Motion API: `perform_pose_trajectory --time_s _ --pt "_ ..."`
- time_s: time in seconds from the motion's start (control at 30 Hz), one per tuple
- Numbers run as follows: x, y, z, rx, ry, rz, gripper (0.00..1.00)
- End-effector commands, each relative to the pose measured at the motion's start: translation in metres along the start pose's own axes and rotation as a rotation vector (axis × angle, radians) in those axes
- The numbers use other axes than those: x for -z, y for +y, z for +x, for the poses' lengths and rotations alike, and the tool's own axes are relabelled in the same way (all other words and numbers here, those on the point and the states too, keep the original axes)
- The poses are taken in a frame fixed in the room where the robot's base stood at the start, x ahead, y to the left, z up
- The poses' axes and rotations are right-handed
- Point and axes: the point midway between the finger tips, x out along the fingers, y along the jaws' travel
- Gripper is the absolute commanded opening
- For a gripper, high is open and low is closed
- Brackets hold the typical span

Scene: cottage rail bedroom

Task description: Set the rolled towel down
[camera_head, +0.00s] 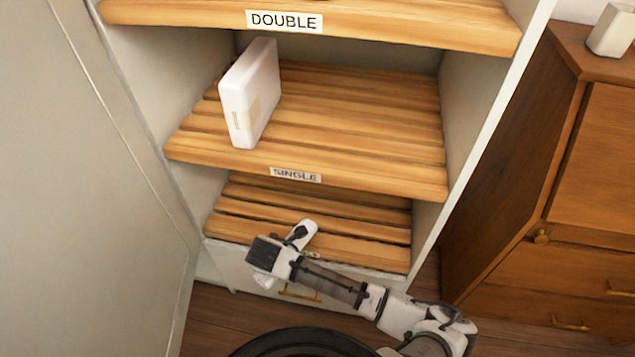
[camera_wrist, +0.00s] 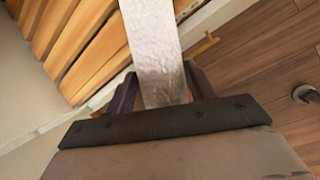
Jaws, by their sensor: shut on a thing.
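The rolled towel is a pale, textured roll (camera_wrist: 152,42) that runs up between my two fingers in the wrist view. My gripper (camera_wrist: 160,92) is shut on it. In the head view the pale end of the towel (camera_head: 307,228) shows beyond my gripper, in front of the lowest slatted shelf (camera_head: 335,218). The wrist and gripper body hide its middle. The towel lies across the shelf's front edge in the picture; I cannot tell whether it touches the slats.
A white boxy package (camera_head: 250,95) stands on the shelf labelled SINGLE (camera_head: 350,120), above my gripper. A shelf labelled DOUBLE (camera_head: 400,20) is higher. A brass-handled drawer front (camera_head: 235,268) is below. A wooden dresser (camera_head: 560,180) stands right. The visible lowest slats are clear.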

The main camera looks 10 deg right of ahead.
Motion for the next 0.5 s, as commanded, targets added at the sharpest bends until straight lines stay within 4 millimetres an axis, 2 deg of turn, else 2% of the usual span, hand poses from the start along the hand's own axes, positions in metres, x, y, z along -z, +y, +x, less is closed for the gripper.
perform_pose_trajectory --time_s 0.17,0.5 --pt "-0.012 0.008 0.005 -0.002 0.001 -0.005 0.29" --pt "-0.080 0.050 0.044 0.001 0.000 -0.005 0.29"
